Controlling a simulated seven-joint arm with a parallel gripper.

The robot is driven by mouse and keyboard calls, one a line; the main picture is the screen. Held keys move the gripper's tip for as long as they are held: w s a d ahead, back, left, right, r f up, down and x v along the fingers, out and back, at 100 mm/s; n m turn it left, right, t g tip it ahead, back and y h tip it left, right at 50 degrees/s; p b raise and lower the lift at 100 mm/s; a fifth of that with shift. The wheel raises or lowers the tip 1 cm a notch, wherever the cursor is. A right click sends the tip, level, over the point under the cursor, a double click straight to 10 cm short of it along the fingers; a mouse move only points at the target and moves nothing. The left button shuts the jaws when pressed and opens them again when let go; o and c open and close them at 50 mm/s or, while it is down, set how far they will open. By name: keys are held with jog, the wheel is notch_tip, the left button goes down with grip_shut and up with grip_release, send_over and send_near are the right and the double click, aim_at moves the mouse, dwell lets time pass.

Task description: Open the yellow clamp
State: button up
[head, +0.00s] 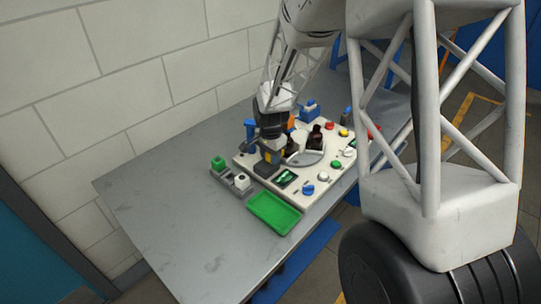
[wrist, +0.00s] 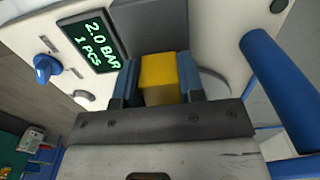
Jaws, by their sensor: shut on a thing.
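The yellow clamp (wrist: 158,72) shows in the wrist view as a yellow block between the two blue-grey fingers of my gripper (wrist: 160,82). The fingers are shut on its sides. In the head view my gripper (head: 269,148) is down at the left part of the white panel (head: 262,178), and the clamp there is mostly hidden by it. A dark amber bottle (head: 314,138) stands upright on the panel, to the right of my gripper.
A display (wrist: 93,40) reads "2.0 BAR 1 PCS". A blue lever (wrist: 278,78) rises close on the right in the wrist view. A green tray (head: 274,213) lies in front of the panel. Several coloured knobs sit on its right side. The table's left part is clear.

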aim_at(263, 166)
grip_shut()
jog(key=shift+s+a, duration=1.2)
jog(key=shift+a, duration=0.05)
jog(key=o, duration=0.9)
grip_release()
jog(key=shift+r, duration=0.15)
jog(key=shift+r, duration=3.75)
